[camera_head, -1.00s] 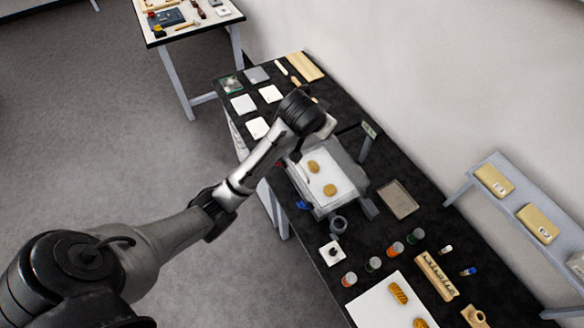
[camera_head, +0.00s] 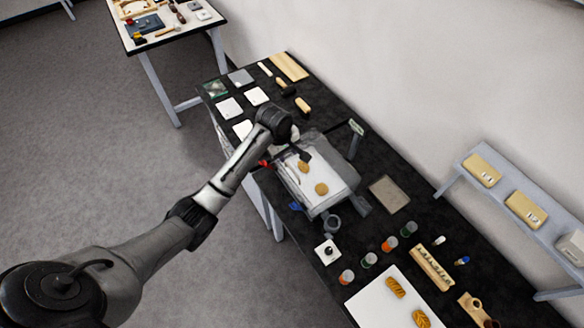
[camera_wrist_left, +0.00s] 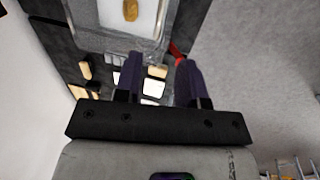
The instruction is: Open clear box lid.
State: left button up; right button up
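The clear box (camera_head: 310,207) stands on the black table, with a white panel and two golden-brown pieces (camera_head: 321,188) showing inside it. I cannot tell clearly how its lid sits. My left gripper (camera_head: 303,154) is over the box's far end in the head view. In the left wrist view the left gripper (camera_wrist_left: 159,72) has its two dark fingers apart with nothing between them. The clear box's edge (camera_wrist_left: 120,42) shows beyond the fingertips there, and a small red part (camera_wrist_left: 177,52) is near the right finger. My right gripper is in no view.
White and grey squares (camera_head: 229,108) lie on the table beyond the box. A flat grey tray (camera_head: 389,194) lies right of it. A dark mug-like object (camera_head: 331,225) and several small jars (camera_head: 369,261) stand at the near side. A wall shelf (camera_head: 509,207) is at the right.

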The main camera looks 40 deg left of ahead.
aim_at(293, 171)
pick_arm(q)
jog(key=f, duration=0.3)
jog(key=w+f, duration=0.1)
jog(key=f, duration=0.3)
jog(key=w+f, duration=0.1)
jog(key=f, duration=0.3)
jog(key=shift+w+d+f, duration=0.1)
jog(key=shift+d+f, duration=0.1)
jog(key=shift+d, duration=0.15)
grip_shut()
